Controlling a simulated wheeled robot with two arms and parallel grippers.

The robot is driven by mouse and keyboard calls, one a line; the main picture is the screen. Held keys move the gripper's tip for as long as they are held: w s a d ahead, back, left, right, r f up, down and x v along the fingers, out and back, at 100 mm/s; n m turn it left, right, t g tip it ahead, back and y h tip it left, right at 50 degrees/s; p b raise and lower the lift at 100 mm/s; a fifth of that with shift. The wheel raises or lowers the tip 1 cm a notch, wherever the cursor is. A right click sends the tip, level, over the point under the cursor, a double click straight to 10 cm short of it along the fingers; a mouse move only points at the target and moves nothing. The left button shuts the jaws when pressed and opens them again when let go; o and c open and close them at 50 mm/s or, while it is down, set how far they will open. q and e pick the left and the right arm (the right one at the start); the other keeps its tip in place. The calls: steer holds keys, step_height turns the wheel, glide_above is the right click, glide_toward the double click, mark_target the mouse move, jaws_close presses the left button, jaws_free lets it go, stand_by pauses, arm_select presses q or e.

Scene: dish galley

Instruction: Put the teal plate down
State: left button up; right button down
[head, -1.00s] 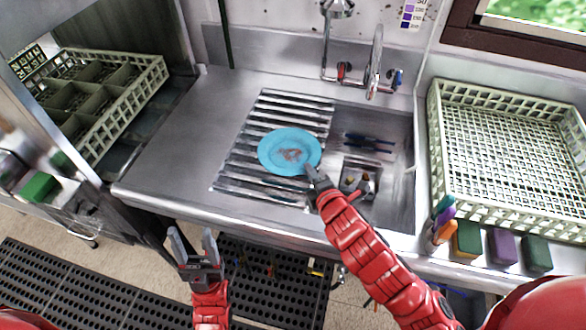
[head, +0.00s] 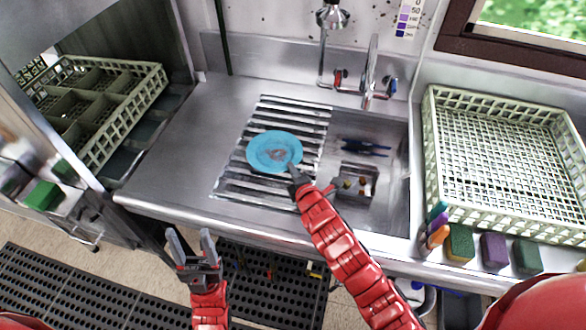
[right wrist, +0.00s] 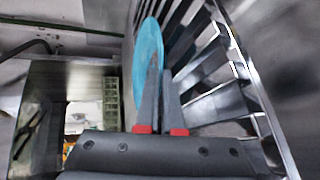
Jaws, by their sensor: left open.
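The teal plate (head: 265,145) is over the ribbed drain rack (head: 233,185) left of the sink basin, with a brownish smear at its middle. My right gripper (head: 294,172) is at its front right rim. In the right wrist view the plate (right wrist: 147,50) shows nearly edge-on at the fingers (right wrist: 160,85), which are close together on its rim. The plate lies close along the rack's slats (right wrist: 215,65); I cannot tell whether it touches them. My left gripper (head: 192,248) is open and empty, low in front of the counter.
The sink basin (head: 395,190) holds dark blue-handled items (head: 365,148) and a small caddy (head: 355,184). A pale dish crate (head: 435,150) stands at right, with sponges (head: 493,250) before it. Another crate (head: 125,115) is at left. Bare counter (head: 180,150) lies left of the rack.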

steer(key=shift+f, duration=0.1)
steer(key=c, duration=1.3)
jaws_free()
steer(key=shift+s, duration=0.15)
